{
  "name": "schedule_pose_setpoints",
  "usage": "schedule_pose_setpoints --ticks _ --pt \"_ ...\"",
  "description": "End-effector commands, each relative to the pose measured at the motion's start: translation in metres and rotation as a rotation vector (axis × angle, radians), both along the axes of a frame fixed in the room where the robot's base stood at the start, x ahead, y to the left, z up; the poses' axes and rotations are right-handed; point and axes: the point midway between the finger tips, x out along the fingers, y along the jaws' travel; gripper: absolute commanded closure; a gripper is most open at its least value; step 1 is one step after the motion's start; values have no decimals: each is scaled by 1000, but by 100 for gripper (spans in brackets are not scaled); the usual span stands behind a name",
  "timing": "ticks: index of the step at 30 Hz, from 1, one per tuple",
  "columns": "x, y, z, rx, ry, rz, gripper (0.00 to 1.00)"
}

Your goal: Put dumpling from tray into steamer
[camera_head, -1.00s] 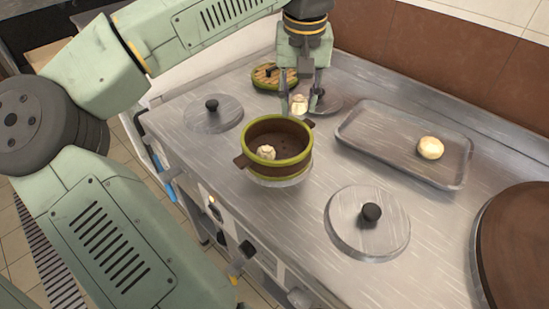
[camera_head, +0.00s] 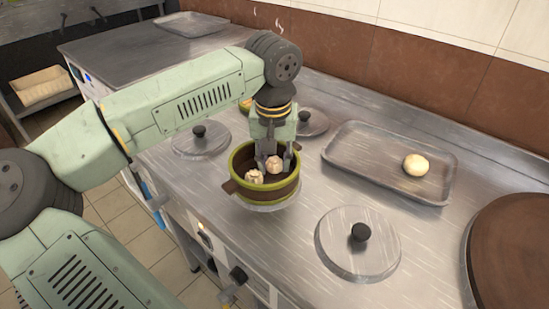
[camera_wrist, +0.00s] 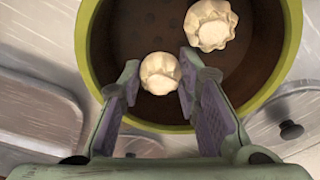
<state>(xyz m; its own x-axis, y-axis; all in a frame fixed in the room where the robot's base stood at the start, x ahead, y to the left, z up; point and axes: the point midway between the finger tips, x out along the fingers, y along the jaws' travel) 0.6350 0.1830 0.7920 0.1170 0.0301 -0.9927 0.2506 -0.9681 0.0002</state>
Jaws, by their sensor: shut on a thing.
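The steamer (camera_head: 283,194) is a round brown basket with a green rim and side handles, standing open on the metal counter. One pale dumpling (camera_head: 254,177) lies inside it at the left. My gripper (camera_head: 278,161) points down into the steamer opening and is shut on a second dumpling (camera_head: 273,163). In the wrist view, the held dumpling (camera_wrist: 160,73) sits between my fingertips near the rim side, apart from the other dumpling (camera_wrist: 210,25). Whether the held one touches the steamer floor I cannot tell. The metal tray (camera_head: 352,171) at the right holds one round pale bun or dumpling (camera_head: 416,165).
Metal lids with black knobs lie on the counter: one at left (camera_head: 201,139), one in front right (camera_head: 358,243), one behind my gripper (camera_head: 312,122). A large brown round surface (camera_head: 515,255) is at far right.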

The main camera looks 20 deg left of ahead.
Motion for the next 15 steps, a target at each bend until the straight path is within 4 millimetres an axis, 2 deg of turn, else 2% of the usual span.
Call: schedule_pose_setpoints --ticks 9,10,13,15 --pt "0 0 -4 0 -1 1 88" --pt "0 0 -3 0 -1 1 68" --pt "0 0 -2 0 -1 1 61" --pt "0 0 -2 0 -1 1 61"
